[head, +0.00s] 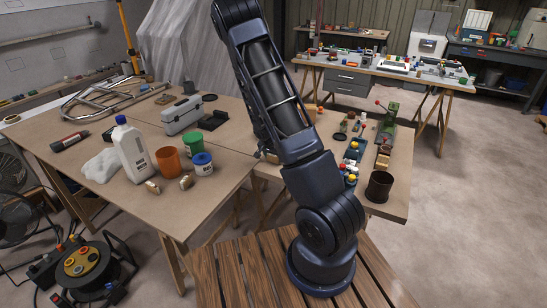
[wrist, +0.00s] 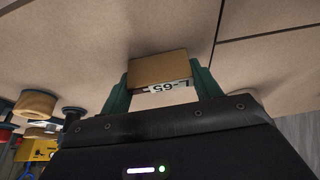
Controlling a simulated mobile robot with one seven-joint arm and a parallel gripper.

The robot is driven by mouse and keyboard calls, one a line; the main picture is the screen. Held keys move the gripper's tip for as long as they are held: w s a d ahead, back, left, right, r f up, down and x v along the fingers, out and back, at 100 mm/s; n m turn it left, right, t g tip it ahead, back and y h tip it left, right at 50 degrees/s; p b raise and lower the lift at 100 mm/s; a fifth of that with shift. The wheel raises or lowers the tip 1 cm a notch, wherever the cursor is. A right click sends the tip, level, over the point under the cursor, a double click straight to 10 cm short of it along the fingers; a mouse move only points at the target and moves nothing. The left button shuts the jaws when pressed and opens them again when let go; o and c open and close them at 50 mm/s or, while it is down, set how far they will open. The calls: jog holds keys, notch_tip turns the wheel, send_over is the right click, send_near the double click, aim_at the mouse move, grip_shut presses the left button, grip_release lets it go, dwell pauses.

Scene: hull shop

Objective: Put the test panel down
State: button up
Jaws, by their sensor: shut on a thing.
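In the wrist view, my gripper (wrist: 164,90) has its two green fingers shut on a small tan panel (wrist: 158,68), which I take to be the test panel. Its near edge carries a white label reading "L-65", upside down in this view. The panel's broad face is plain brown. Behind it lies a tan tabletop (wrist: 90,50); I cannot tell whether the panel touches it or hangs above it. In the head view my arm crosses the middle, and neither the gripper nor the panel can be made out.
The left workbench (head: 110,205) holds a white bottle (head: 134,150), an orange cup (head: 168,161), green and blue-lidded tubs, and a grey toolbox (head: 182,115). A dark cup (head: 379,187) stands at the right bench's near corner. In the wrist view, a dark seam (wrist: 270,32) crosses the tabletop.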

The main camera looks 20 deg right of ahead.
jog(key=o, duration=1)
jog(key=shift+f, duration=0.1)
jog(key=s+a+r+n+y, duration=0.15)
jog(key=s+r, duration=0.35)
jog(key=r, duration=0.7)
jog(key=s+a+r+n+y, duration=0.15)
jog(key=s+r, duration=0.45)
jog(key=r, duration=0.6)
jog(key=s+r+n, duration=0.2)
jog(key=s+r, duration=0.3)
jog(key=s, duration=0.3)
jog(key=s+a+r+n+t, duration=0.1)
jog(key=s+r+n, duration=0.1)
jog(key=s+r, duration=0.4)
jog(key=s+r+n, duration=0.2)
jog(key=s+r, duration=0.3)
jog(key=s, duration=0.5)
jog(key=shift+s+a+r, duration=0.3)
jog(key=shift+a+r, duration=0.05)
jog(key=shift+a, duration=0.05)
